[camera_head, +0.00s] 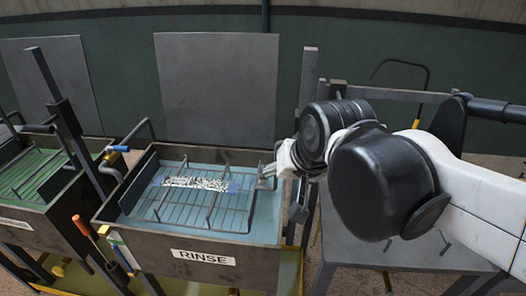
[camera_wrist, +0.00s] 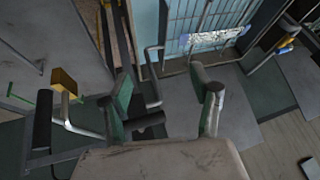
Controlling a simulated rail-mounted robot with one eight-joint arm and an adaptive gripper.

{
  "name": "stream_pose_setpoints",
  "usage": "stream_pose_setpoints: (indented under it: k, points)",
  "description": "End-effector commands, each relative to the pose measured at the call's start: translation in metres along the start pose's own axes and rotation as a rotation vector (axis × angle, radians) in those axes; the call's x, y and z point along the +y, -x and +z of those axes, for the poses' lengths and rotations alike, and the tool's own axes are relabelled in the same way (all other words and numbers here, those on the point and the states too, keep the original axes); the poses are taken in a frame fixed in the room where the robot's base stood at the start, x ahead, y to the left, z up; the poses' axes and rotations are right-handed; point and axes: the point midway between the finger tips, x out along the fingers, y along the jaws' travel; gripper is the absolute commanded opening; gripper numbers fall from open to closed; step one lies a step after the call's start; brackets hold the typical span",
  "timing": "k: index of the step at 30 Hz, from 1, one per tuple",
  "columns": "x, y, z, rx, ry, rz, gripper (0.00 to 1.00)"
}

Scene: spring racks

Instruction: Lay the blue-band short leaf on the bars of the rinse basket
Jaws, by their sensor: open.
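The blue-band short leaf (camera_head: 196,184) is a speckled grey-white strip with blue ends. It lies across the bars of the rinse basket (camera_head: 184,222), inside the tank labelled RINSE. It also shows at the top of the wrist view (camera_wrist: 213,37). My gripper (camera_head: 265,176) is at the right side of the tank, to the right of the leaf and apart from it. In the wrist view its two fingers (camera_wrist: 165,98) are spread wide with nothing between them.
A second tank (camera_head: 30,190) with green liquid stands at left. A grey table (camera_head: 370,250) lies under my arm at right.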

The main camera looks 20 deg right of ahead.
Motion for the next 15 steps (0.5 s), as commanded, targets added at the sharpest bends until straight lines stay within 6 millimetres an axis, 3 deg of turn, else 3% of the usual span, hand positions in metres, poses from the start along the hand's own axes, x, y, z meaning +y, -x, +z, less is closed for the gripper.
stream_pose_setpoints:
  k: [6,15]
  points:
    - [0.023,0.008,0.03,0.053,0.239,0.03,0.59]
    - [0.029,0.009,0.037,0.067,0.316,0.042,0.59]
